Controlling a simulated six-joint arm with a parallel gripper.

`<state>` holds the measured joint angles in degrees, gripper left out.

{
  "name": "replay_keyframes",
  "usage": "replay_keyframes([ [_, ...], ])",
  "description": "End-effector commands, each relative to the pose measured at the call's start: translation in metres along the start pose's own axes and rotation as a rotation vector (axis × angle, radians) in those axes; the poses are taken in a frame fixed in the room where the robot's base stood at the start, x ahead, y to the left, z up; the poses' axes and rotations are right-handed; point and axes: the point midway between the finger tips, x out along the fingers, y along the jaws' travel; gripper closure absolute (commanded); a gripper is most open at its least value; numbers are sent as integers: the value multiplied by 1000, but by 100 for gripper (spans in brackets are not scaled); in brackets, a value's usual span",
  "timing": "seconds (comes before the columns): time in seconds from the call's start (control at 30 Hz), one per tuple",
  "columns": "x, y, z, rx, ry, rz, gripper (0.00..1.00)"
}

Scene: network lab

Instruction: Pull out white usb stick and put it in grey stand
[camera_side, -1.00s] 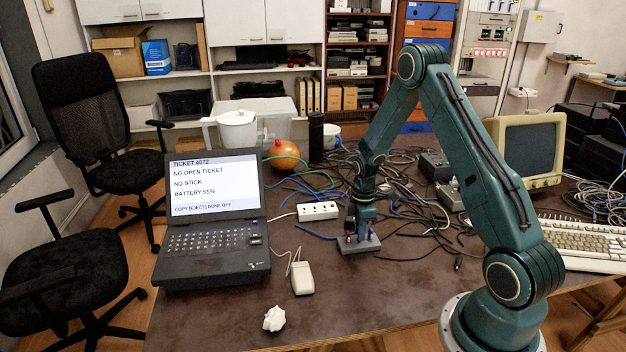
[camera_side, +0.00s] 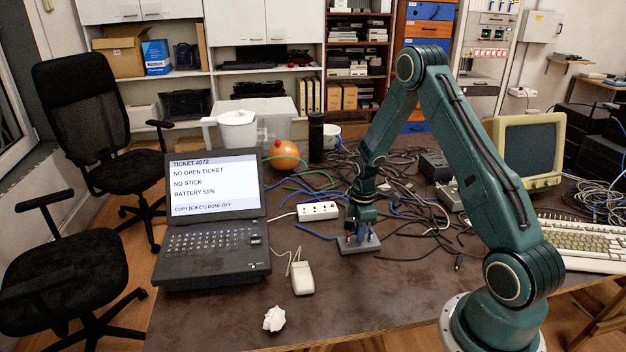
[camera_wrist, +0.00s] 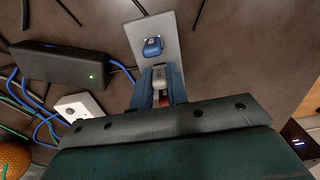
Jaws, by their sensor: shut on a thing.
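The grey stand (camera_side: 373,245) lies on the table right of the laptop; it also shows in the wrist view (camera_wrist: 172,36) as a flat plate. A blue usb stick (camera_wrist: 152,46) stands in it. My gripper (camera_side: 359,235) is down at the stand. In the wrist view my gripper (camera_wrist: 159,76) is shut on the white usb stick (camera_wrist: 158,75), over the near part of the stand. A red piece (camera_wrist: 163,97) shows just behind it between the fingers. The lower end of the white stick is hidden, so I cannot tell how deep it sits.
The black laptop (camera_side: 213,242) stands at left, its screen reading "NO STICK". A white mouse (camera_side: 302,278), crumpled paper (camera_side: 274,318) and a power strip (camera_side: 317,211) lie nearby. A dark box with a green light (camera_wrist: 60,65) and tangled cables lie beside the stand.

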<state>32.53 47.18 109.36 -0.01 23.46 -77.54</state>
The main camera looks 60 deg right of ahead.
Motion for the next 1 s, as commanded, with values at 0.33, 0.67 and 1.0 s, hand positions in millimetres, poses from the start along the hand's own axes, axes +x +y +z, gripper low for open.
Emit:
replay_keyframes([
  [0.33, 3, 0, 0, 0, 0, 0, 100],
  [0.67, 5, 0, 0, 0, 0, 0, 61],
  [1.0, 4, 0, 0, 0, 0, 0, 59],
])
